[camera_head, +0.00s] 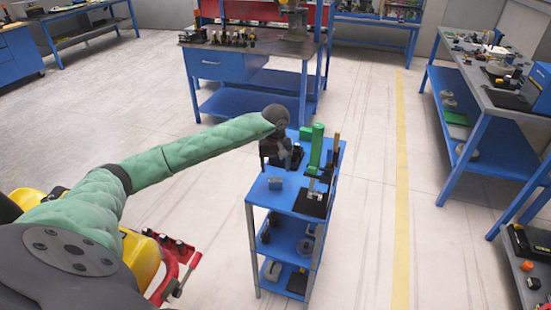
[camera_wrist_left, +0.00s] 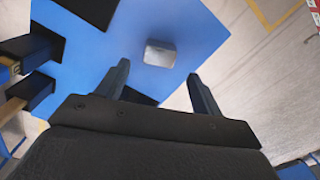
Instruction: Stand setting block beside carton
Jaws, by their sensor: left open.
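A small grey block (camera_head: 276,183), which looks like the setting block, lies on the blue top of a cart (camera_head: 262,196). It also shows in the left wrist view (camera_wrist_left: 160,54), just beyond the fingertips and between their lines. My left gripper (camera_head: 283,160) is over the cart's top, behind the block in the head view. Its two fingers (camera_wrist_left: 158,75) are apart with nothing between them, and they appear apart from the block. I cannot make out a carton for certain. My right gripper is not in view.
A tall green tool (camera_head: 317,148) and dark-handled items stand on the cart's right side. A black mat (camera_head: 312,203) lies at its front right. Lower shelves hold several objects. Blue workbenches (camera_head: 228,66) stand behind and to the right. Bare blue surface surrounds the block.

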